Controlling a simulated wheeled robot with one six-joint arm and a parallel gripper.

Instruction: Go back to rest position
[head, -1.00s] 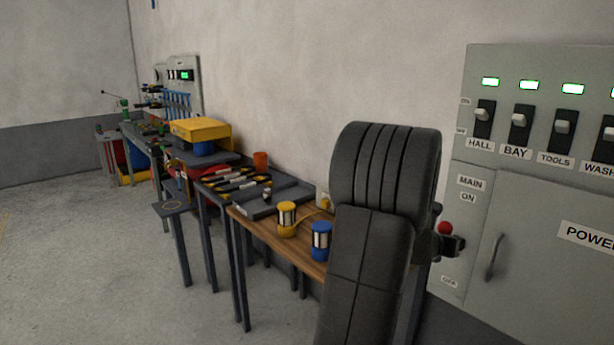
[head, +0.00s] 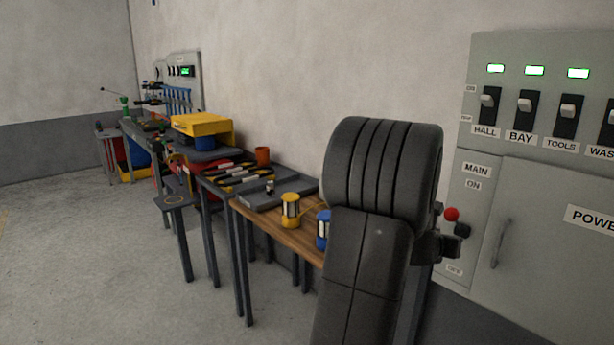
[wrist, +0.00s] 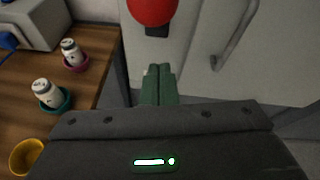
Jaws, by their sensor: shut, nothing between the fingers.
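My gripper (wrist: 159,71) shows in the wrist view with its two green fingers pressed together and nothing between them. It points toward the grey power cabinet (wrist: 193,50), just below a red knob (wrist: 152,8), and is apart from the wooden table. In the head view my dark arm stands in front of the table's right end and hides the gripper's fingers. The red knob (head: 451,214) shows there just right of my arm, in front of the cabinet (head: 545,180).
The wooden table (head: 290,238) holds a yellow lantern-like item (head: 290,211) and a blue one (head: 323,230). In the wrist view, white bottles stand in a teal cup (wrist: 56,104) and a pink cup (wrist: 77,63). Tool benches line the wall. The floor (head: 90,260) at left is clear.

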